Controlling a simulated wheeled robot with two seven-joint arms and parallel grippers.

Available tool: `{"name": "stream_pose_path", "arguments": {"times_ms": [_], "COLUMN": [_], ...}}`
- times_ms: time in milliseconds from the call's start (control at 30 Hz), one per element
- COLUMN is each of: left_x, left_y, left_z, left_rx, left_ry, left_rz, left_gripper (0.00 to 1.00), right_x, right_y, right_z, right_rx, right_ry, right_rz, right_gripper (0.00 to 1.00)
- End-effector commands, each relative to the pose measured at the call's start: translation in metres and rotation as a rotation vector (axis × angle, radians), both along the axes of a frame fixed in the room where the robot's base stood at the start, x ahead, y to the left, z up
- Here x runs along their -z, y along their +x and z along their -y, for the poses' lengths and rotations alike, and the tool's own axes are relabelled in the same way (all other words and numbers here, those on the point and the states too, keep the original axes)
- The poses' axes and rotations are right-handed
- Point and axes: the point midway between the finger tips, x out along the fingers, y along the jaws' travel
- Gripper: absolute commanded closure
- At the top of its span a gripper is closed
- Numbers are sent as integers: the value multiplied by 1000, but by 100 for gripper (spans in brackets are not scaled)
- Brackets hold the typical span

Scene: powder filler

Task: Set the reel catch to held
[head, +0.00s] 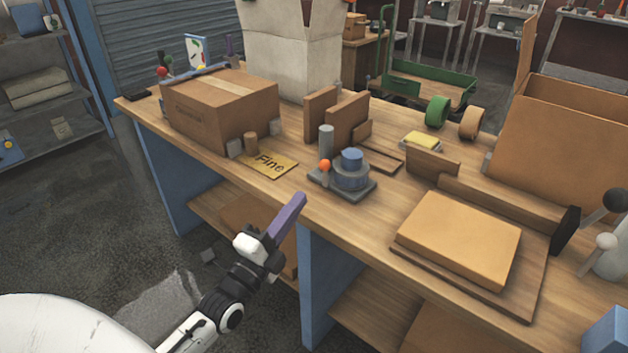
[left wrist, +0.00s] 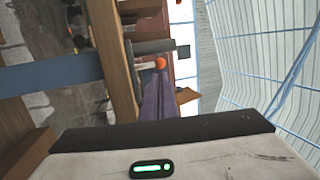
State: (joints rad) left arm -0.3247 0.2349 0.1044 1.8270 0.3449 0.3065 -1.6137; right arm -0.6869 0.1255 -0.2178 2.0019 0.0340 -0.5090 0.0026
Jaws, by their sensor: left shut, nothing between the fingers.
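A small device stands near the front edge of the workbench. It has a dark base plate (head: 352,191), a blue-grey stepped reel (head: 351,170), a grey post (head: 326,139) and an orange ball knob (head: 324,165). I take the knob to be on the reel catch; its setting cannot be told. My left gripper (head: 300,200) has purple fingers, shut and empty, in front of the bench edge, apart from the device and to its lower left. In the left wrist view the shut fingers (left wrist: 159,98) point towards the orange knob (left wrist: 160,63). My right gripper is not in view.
A card reading "Fine" (head: 268,164) lies left of the device, beside a closed cardboard box (head: 222,110). Upright brown boards (head: 345,118) stand behind it. A flat tan box (head: 459,238) on a board lies to the right. Levers with ball knobs (head: 606,240) stand far right.

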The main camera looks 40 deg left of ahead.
Motion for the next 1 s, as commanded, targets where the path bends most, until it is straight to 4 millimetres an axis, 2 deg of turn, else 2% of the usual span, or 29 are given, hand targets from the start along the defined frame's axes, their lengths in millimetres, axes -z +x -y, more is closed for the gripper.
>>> {"name": "stream_pose_path", "arguments": {"times_ms": [33, 200, 400, 867, 1000], "left_x": [-5, -12, -17, -19, -22], "left_y": [12, 44, 67, 74, 72], "left_z": [-1, -3, -5, -5, -10], "left_rx": [1, 1, 1, 0, -8], "left_ry": [0, 0, -2, -1, 0], "left_rz": [5, 2, 0, -1, -10], "left_gripper": [100, 100, 100, 100, 100], "right_x": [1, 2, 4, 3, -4], "right_y": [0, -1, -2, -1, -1], "right_z": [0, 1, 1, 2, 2], "right_rx": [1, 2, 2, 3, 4], "right_ry": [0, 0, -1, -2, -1], "right_rz": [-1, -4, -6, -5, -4], "right_gripper": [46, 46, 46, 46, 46]}}
